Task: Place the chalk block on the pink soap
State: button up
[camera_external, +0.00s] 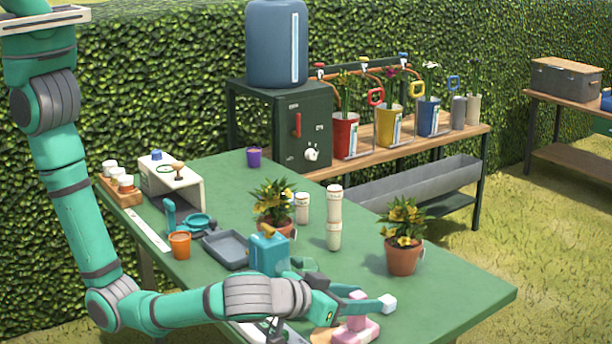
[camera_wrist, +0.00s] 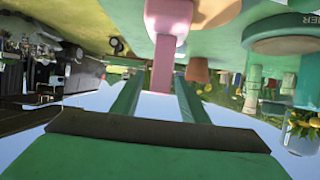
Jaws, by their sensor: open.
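My gripper (camera_external: 372,301) is open and low over the near edge of the table, with its fingers pointing right. A small white block (camera_external: 388,302) shows at the tip of one finger; I cannot tell whether they touch. A pink piece (camera_external: 357,331) lies on the table just below the gripper, with a narrower pink part (camera_external: 355,308) rising from it beside the fingers. In the wrist view, which is upside down, a pink upright piece (camera_wrist: 163,65) with a paler wide end stands ahead of the fingers. I cannot tell whether soap and chalk are separate pieces there.
A tan piece (camera_external: 322,336) lies left of the pink one. A teal watering can (camera_external: 268,252) and a grey tray (camera_external: 228,250) stand behind my arm. Potted yellow flowers (camera_external: 404,257) and a pale stacked column (camera_external: 334,218) stand farther back. The table's right end is clear.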

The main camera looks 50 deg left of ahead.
jog(key=shift+r, duration=0.15)
jog(key=shift+s+r, duration=0.1)
jog(key=shift+s, duration=0.15)
jog(key=v, duration=1.1)
jog(key=shift+s, duration=0.2)
jog(key=shift+r, duration=0.1)
